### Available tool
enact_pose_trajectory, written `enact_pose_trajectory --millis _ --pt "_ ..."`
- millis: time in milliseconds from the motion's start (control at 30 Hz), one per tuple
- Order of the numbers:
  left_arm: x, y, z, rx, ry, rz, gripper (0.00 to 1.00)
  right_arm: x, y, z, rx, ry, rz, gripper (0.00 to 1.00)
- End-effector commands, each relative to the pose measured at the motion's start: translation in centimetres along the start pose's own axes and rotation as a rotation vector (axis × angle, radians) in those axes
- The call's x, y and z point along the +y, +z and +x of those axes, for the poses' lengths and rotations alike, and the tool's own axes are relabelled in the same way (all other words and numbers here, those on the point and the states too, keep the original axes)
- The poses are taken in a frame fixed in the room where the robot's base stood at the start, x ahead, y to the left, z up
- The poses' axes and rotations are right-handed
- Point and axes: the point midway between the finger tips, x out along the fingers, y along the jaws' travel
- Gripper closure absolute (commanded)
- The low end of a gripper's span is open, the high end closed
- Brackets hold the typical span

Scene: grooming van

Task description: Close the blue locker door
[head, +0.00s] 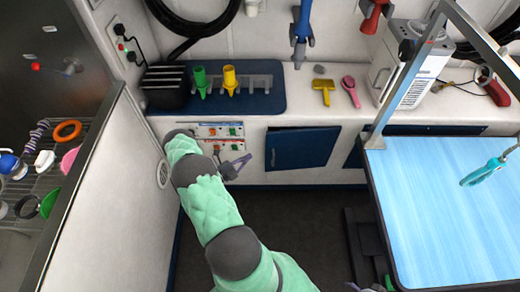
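The blue locker door (302,149) is a dark blue panel low in the white cabinet front, under the counter. A small pale handle shows near its left edge. Its right edge slants, and I cannot tell how far it stands open.
The counter holds a blue rack (262,98), a yellow brush (323,86) and a pink brush (348,85). A grooming table (440,210) with a light blue top stands right. A white partition (120,190) closes off the left. Dark floor (290,222) lies open below the door.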

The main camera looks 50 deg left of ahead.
Motion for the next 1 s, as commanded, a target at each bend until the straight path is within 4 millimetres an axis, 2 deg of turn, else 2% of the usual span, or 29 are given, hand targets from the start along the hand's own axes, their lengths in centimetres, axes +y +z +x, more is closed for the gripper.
enact_pose_trajectory --millis 33,100,200,333,467,567,1000 --pt "-0.5 -1.9 -0.2 -0.040 -0.002 -0.010 1.00 0.0 0.0 -0.1 0.000 0.000 0.000 0.37" --pt "-1.1 -4.1 -0.7 -0.095 0.001 -0.006 1.00 -0.1 0.0 -0.2 0.000 0.000 0.000 0.37" --pt "-1.7 -6.5 -1.2 -0.160 0.017 0.002 1.00 -0.1 0.0 -0.2 0.000 0.000 0.000 0.37" --pt "-2.0 -8.1 -1.7 -0.203 0.036 0.011 1.00 -0.1 0.0 -0.2 0.000 0.000 0.000 0.37" --pt "-2.0 -8.2 -1.0 -0.210 0.039 0.016 1.00 0.0 0.0 0.0 0.000 0.000 0.000 0.37" --pt "-1.9 -8.0 0.2 -0.207 0.038 0.015 1.00 0.1 0.0 0.4 0.000 0.000 0.000 0.37" --pt "-1.5 -6.3 8.2 -0.206 0.036 0.016 1.00 0.9 -0.1 2.7 0.000 0.000 0.000 0.37"
